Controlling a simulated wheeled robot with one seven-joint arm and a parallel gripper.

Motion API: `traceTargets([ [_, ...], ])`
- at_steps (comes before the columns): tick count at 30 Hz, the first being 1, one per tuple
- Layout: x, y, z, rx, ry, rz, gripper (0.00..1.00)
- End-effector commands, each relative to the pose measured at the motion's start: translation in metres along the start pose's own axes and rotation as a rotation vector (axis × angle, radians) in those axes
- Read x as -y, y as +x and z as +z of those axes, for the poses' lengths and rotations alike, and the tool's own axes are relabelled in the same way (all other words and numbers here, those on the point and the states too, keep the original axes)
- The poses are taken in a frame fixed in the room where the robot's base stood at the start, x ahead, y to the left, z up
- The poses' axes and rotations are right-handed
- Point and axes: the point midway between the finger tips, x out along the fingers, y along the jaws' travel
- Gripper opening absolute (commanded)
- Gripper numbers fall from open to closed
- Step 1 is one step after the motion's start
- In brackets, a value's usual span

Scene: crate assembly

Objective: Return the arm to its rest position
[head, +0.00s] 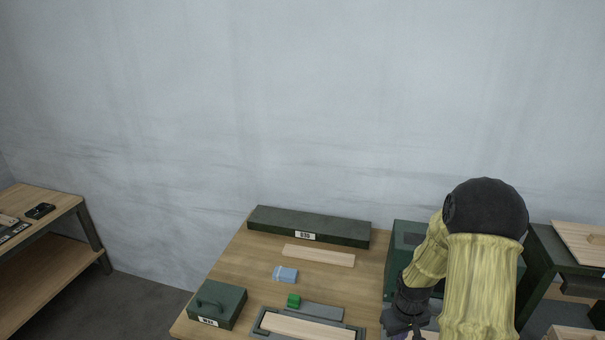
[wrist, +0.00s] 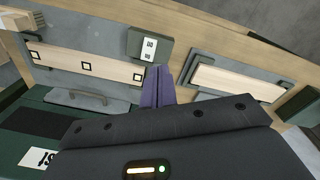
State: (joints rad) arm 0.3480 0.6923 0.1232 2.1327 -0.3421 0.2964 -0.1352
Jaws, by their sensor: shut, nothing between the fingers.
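My arm reaches down at the right of the head view, in front of a dark green cabinet. My gripper shows in the wrist view (wrist: 157,84), with its purple fingers together and nothing between them. In the head view its fingertips are at the bottom edge and barely visible. In the wrist view the fingers are between a wooden board with square marks (wrist: 88,66) and a second wooden board in a grey holder (wrist: 238,82). Whether the fingertips touch anything below cannot be told.
The workbench (head: 240,262) carries a long green box (head: 340,232), a wooden strip (head: 318,256), a blue block (head: 285,274), a green block (head: 293,300) and a handled green box (head: 217,304). The dark green cabinet (head: 408,236) stands beside my arm. Another bench (head: 45,200) is at far left.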

Motion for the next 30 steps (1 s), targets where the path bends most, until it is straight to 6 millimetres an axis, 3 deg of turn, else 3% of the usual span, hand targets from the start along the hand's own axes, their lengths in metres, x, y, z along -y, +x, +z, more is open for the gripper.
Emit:
traceTargets([
  [6,0.040,-0.049,0.014,-0.055,0.053,0.032,0.00],
  [15,0.095,-0.098,0.054,-0.144,0.144,0.026,0.00],
  [22,0.122,-0.116,0.085,-0.195,0.202,-0.003,0.00],
  [30,0.126,-0.118,0.089,-0.200,0.211,-0.009,0.00],
])
